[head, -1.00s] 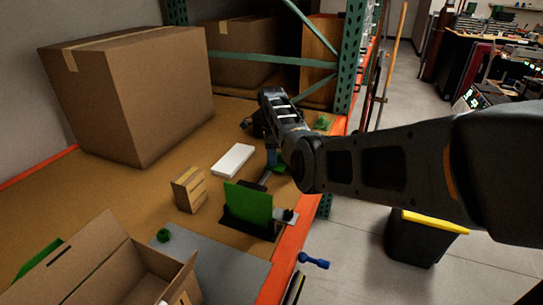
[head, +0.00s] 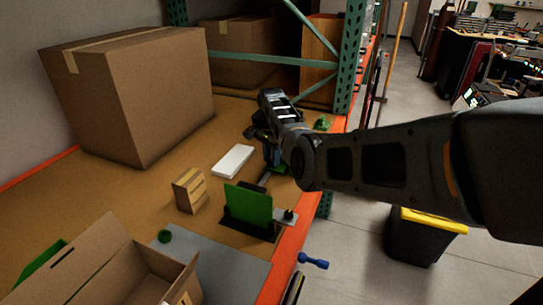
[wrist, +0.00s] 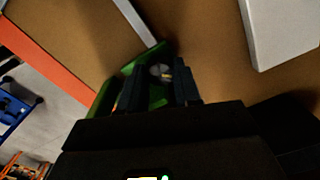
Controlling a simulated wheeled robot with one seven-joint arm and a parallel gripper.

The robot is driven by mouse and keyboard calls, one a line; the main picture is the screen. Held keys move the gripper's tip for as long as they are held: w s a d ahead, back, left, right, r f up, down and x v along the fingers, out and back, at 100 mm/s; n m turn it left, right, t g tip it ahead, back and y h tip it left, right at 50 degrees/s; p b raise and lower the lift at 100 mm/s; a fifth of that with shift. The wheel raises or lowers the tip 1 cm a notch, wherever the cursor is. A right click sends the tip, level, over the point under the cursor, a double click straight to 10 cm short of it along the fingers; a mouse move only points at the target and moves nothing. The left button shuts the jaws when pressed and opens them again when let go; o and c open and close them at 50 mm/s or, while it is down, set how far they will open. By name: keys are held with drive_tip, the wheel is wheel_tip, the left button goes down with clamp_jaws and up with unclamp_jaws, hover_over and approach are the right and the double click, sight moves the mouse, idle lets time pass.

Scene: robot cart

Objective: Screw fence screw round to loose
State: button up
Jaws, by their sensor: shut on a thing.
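My gripper (wrist: 157,84) points down at a green bracket (wrist: 131,72) near the shelf's front edge. Its two dark fingers are shut on a small round grey screw head (wrist: 161,71), which I take to be the fence screw. The fingers partly cover the screw and the bracket.
A white slab (head: 233,160) lies left of my gripper, and it also shows in the wrist view (wrist: 281,30). A small cardboard box (head: 189,190) and an open carton (head: 95,262) stand nearer. The orange shelf edge (head: 290,250) and a green rack post (head: 354,50) bound the right side.

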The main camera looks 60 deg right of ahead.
drive_tip(key=n, duration=0.3)
drive_tip(key=shift+n, duration=0.4)
drive_tip(key=shift+n+p, duration=0.35)
drive_tip(key=shift+n, duration=1.45)
drive_tip(key=o, duration=1.1)
drive_tip(key=shift+c, duration=0.2)
drive_tip(key=shift+r, duration=3.9)
